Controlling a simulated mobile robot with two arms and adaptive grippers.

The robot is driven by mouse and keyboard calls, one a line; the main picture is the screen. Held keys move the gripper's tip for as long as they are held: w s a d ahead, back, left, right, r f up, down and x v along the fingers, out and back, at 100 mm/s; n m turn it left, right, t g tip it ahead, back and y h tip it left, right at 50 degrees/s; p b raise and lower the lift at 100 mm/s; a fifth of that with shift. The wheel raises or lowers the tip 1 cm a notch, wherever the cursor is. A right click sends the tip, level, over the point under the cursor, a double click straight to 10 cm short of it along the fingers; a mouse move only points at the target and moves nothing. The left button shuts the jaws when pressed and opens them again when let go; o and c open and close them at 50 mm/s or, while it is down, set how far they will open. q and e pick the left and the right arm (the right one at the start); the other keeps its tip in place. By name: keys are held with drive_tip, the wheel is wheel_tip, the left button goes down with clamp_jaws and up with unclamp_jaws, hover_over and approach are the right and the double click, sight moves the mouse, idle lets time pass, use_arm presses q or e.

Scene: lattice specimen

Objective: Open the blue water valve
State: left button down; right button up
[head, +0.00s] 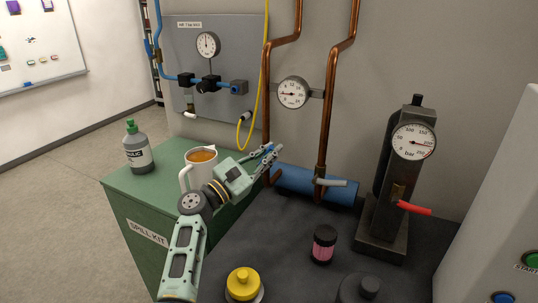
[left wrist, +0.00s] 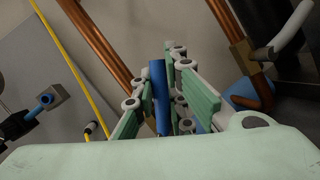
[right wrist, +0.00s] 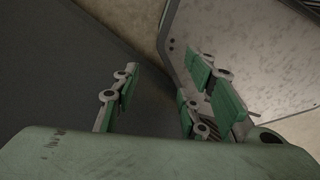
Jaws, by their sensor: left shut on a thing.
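The blue valve handle (left wrist: 158,95) shows as a blue bar between the fingers of my left gripper (left wrist: 160,90) in the left wrist view. In the head view, my left gripper (head: 268,156) is at the left copper pipe (head: 267,110), and only a little blue (head: 269,151) shows between its fingers. The gripper is shut on the handle. The fingers hide the valve body, so I cannot tell the handle's angle to the pipe. My right gripper (right wrist: 167,75) shows only in the right wrist view, open and empty.
The right copper pipe (head: 326,120) has a pale grey lever (head: 331,183) near a blue cylinder (head: 300,180). A mug (head: 201,165) stands close to my left gripper on the green spill kit box (head: 150,200). A pump with a red lever (head: 414,208) stands right.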

use_arm(q)
drive_tip(key=shift+f, duration=0.15)
drive_tip(key=c, duration=1.8)
unclamp_jaws()
drive_tip(key=shift+o, duration=0.2)
